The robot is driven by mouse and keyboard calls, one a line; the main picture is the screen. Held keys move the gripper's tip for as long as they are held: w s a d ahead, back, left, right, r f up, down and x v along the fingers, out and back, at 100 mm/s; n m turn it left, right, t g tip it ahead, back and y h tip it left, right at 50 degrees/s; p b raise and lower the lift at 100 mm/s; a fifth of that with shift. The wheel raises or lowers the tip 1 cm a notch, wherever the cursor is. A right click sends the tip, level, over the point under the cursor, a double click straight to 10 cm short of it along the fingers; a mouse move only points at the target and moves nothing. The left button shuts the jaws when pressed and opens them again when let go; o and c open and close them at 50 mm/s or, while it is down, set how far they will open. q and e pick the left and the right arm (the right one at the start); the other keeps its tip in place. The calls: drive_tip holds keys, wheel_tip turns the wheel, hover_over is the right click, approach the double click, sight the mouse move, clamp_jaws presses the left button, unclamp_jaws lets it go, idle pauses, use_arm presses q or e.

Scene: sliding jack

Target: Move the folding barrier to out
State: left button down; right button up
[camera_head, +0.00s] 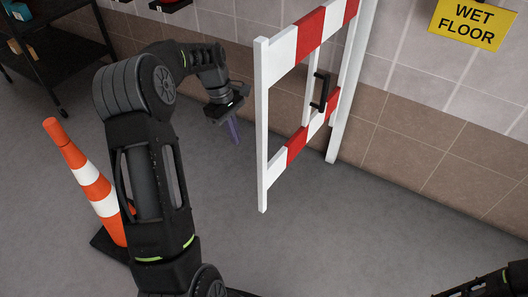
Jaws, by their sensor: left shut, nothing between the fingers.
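The folding barrier (308,37) is a white frame with red and white striped rails. It stands upright near the wall, right of centre, and its top is cut off by the picture edge. A black handle (319,91) is fixed to a white upright inside the frame. My left gripper (235,133) is shut and empty, fingers pointing down, to the left of the barrier's near post and apart from it. Of my right arm only a dark part shows in the bottom right corner; its gripper is not visible.
An orange and white traffic cone (95,187) stands at the left behind my left arm. A black shelf cart (62,50) is at the upper left. A yellow wet floor sign (472,22) hangs on the tiled wall. The grey floor is clear at centre and right.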

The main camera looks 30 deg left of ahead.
use_arm(q)
drive_tip(key=shift+w+r, duration=0.1)
drive_tip(key=shift+w, duration=0.05)
drive_tip(key=d+f+b, duration=0.3)
drive_tip(key=d+f, duration=0.3)
drive_tip(key=f, duration=0.3)
drive_tip(key=shift+s+d+f, duration=0.2)
drive_tip(key=shift+d+f, duration=0.05)
drive_tip(key=shift+f, duration=0.15)
idle(0.4)
